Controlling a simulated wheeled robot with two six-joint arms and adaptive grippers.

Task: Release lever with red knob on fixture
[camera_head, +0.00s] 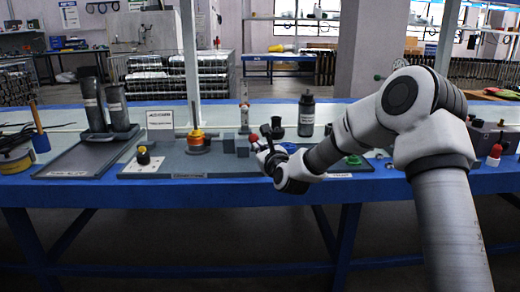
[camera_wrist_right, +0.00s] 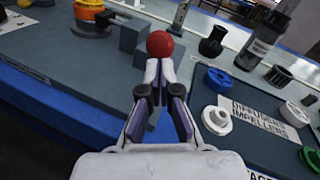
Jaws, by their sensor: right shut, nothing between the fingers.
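The red knob (camera_wrist_right: 160,44) shows as a ball just beyond my right fingertips in the right wrist view. In the head view, the red knob (camera_head: 253,138) is at the tip of my right gripper (camera_head: 261,151). My right gripper (camera_wrist_right: 158,75) is shut, with nothing between its fingers; whether the tips touch the knob I cannot tell. The lever below the knob is hidden behind the fingers. The grey fixture (camera_head: 222,166) carries grey blocks (camera_wrist_right: 145,45) beside the knob and an orange and yellow round part (camera_head: 197,142). My left gripper is not in view.
A dark mat with a white label (camera_wrist_right: 256,122), a white ring part (camera_wrist_right: 216,120) and a blue ring (camera_wrist_right: 217,80) lies right of the gripper. A black bottle (camera_head: 306,115) stands behind. A tray with dark cylinders (camera_head: 115,108) is at left. The blue table edge (camera_head: 150,192) runs in front.

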